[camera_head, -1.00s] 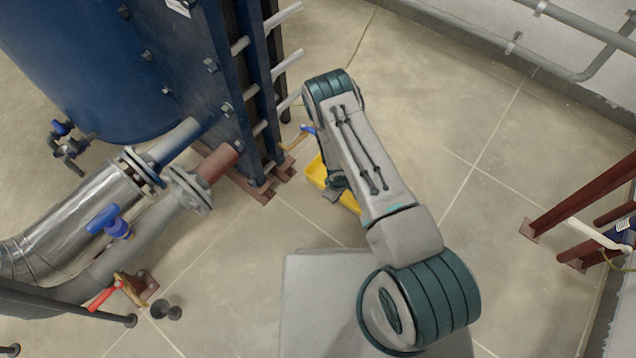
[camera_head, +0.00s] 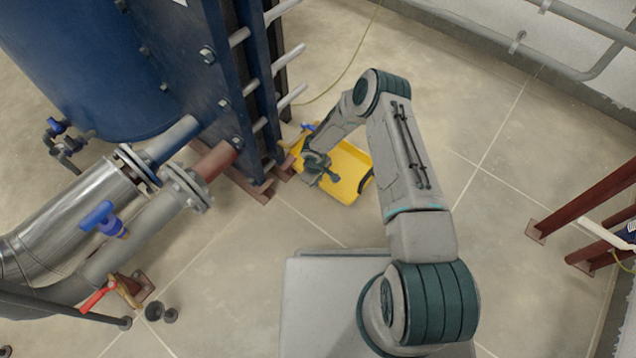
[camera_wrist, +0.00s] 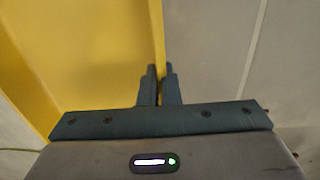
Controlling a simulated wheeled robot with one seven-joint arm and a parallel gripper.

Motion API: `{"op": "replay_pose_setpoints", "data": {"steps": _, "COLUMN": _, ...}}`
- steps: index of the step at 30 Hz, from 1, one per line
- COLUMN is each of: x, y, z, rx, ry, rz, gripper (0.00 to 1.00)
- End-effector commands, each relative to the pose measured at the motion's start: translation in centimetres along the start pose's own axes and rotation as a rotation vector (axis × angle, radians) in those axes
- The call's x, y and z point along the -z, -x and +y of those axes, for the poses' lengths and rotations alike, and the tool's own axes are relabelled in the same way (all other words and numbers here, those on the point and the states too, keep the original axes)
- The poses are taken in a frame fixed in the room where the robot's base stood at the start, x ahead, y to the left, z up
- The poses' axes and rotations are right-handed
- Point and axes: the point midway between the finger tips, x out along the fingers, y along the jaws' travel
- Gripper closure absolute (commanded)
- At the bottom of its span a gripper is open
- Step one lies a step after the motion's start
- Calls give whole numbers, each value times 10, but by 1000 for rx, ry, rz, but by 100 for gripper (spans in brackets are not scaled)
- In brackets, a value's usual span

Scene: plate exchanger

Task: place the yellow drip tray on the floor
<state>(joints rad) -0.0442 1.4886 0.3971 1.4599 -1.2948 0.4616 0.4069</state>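The yellow drip tray (camera_head: 350,165) is in the head view, beside the red-brown feet of the blue plate frame. It looks roughly level, with a dark handle-like part at its right end. Whether it rests on the floor or hangs just above it, I cannot tell. My gripper (camera_head: 314,170) is at the tray's near left side. In the wrist view, my gripper's two fingers (camera_wrist: 162,85) are close together with the thin yellow tray wall (camera_wrist: 159,45) between them. The tray's inside (camera_wrist: 90,50) fills the left of that view.
The blue plate frame (camera_head: 225,75) stands just left of the tray, with rods sticking out. A small blue-handled part (camera_head: 308,127) is beside the tray's far left corner. Pipes with a blue valve (camera_head: 105,218) lie left. Open tiled floor (camera_head: 440,130) is to the right.

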Motion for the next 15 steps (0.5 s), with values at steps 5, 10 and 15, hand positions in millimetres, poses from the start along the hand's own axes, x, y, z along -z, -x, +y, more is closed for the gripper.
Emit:
{"op": "replay_pose_setpoints", "data": {"steps": 5, "x": -3, "y": -5, "z": 0, "rx": 0, "ry": -1, "rz": -4, "gripper": 100}}
{"op": "replay_pose_setpoints", "data": {"steps": 10, "x": -3, "y": -5, "z": 0, "rx": -1, "ry": -1, "rz": -4, "gripper": 100}}
{"op": "replay_pose_setpoints", "data": {"steps": 15, "x": -3, "y": -10, "z": -1, "rx": 0, "ry": -1, "rz": -4, "gripper": 100}}
